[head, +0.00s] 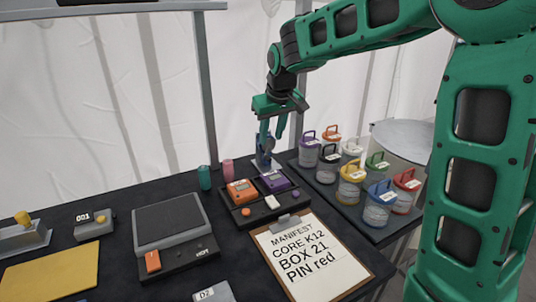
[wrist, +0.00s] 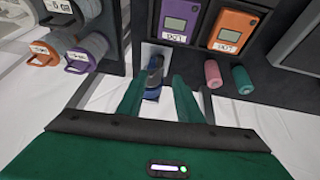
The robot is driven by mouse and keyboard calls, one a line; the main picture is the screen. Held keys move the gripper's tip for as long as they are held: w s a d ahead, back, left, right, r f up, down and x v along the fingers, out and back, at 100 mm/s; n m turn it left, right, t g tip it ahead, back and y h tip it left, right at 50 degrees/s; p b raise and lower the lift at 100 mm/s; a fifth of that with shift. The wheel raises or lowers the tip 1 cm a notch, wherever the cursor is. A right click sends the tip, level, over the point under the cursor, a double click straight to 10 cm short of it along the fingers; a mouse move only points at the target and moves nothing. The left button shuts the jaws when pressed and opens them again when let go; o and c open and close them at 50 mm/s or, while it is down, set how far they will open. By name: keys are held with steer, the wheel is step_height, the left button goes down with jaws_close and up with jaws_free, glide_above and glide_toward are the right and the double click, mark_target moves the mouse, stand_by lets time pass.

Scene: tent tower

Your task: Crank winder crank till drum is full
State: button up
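A small winder (head: 265,161) with blue and grey parts stands at the back edge of the dark table, behind the orange and purple devices. It also shows in the wrist view (wrist: 154,66) as a dark upright cylinder with blue below it, on a pale plate. My gripper (head: 271,137) is just above the winder, pointing down. In the wrist view my gripper (wrist: 156,83) has its two green fingers apart, one on each side of the winder's cylinder, with visible gaps. The crank handle and how full the drum is cannot be made out.
An orange device (head: 241,191) and a purple device (head: 273,181) sit in front of the winder. Green (head: 204,177) and pink (head: 228,170) cylinders stand to its left. A tray of lidded jars (head: 350,185) is to the right. A manifest clipboard (head: 308,262) lies in front.

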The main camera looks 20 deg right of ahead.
mark_target(268, 156)
steer(key=x, duration=0.9)
steer(key=shift+d+f, duration=0.1)
steer(key=shift+f, duration=0.05)
jaws_close()
